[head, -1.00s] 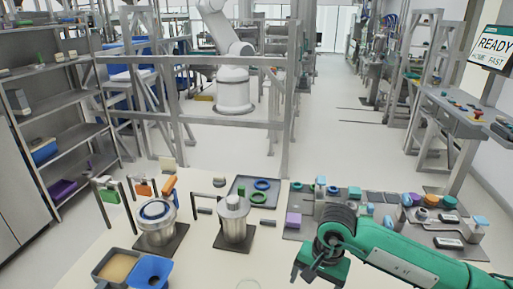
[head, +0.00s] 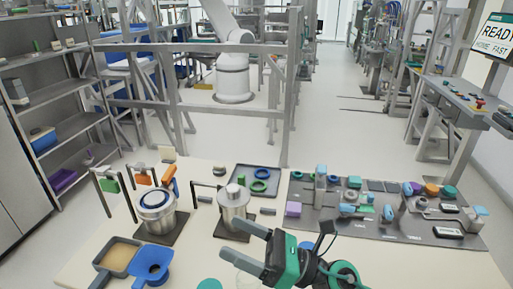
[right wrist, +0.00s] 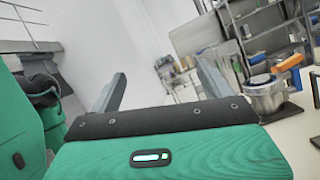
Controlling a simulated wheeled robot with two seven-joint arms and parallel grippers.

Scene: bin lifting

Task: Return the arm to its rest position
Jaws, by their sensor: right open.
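My right gripper (head: 247,249) is open and empty above the front of the pale table, its two grey fingers pointing left in the head view. In the right wrist view its fingers (right wrist: 160,90) are spread apart with nothing between them. The green right arm shows at the bottom of the head view, folded close to my body. My left gripper is not in view; a small teal patch at the bottom edge of the head view is too little to identify.
A grey mat (head: 410,232) with many small parts lies right.

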